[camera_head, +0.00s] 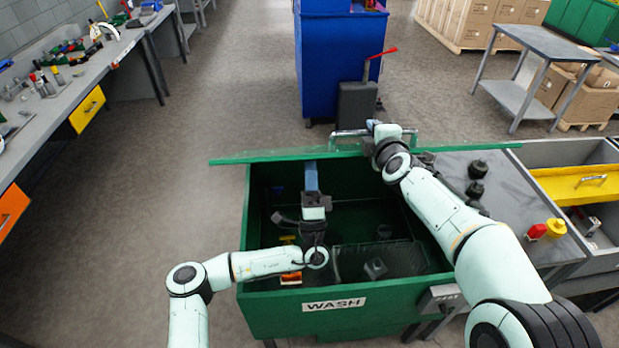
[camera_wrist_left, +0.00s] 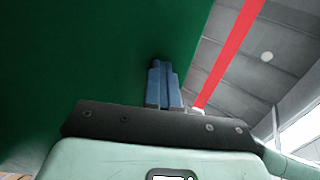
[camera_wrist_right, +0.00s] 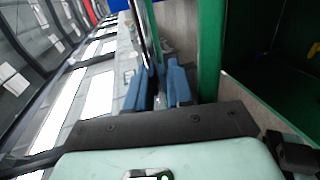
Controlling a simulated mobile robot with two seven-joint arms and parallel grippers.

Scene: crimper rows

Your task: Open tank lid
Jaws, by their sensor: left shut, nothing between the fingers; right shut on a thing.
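The green wash tank (camera_head: 400,292) stands in the middle of the head view with its mouth uncovered. The green-edged lid (camera_head: 235,160) lies across its back edge, seen nearly edge-on. A metal bar handle (camera_head: 345,133) shows on the lid. My right gripper (camera_head: 371,126) is at the lid handle and shut on it. In the right wrist view, its blue fingers (camera_wrist_right: 158,88) are on a thin bar beside a green edge. My left gripper (camera_head: 311,165) is over the tank mouth near the back wall, shut and empty. In the left wrist view, its blue fingers (camera_wrist_left: 163,85) are together before a green surface.
A wire basket (camera_head: 375,262) is inside the tank. A grey worktop (camera_head: 455,175) with black parts adjoins at right, with red and yellow items (camera_head: 545,230). A black case (camera_head: 357,103) and blue bin (camera_head: 335,60) stand behind the lid. The left floor is clear.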

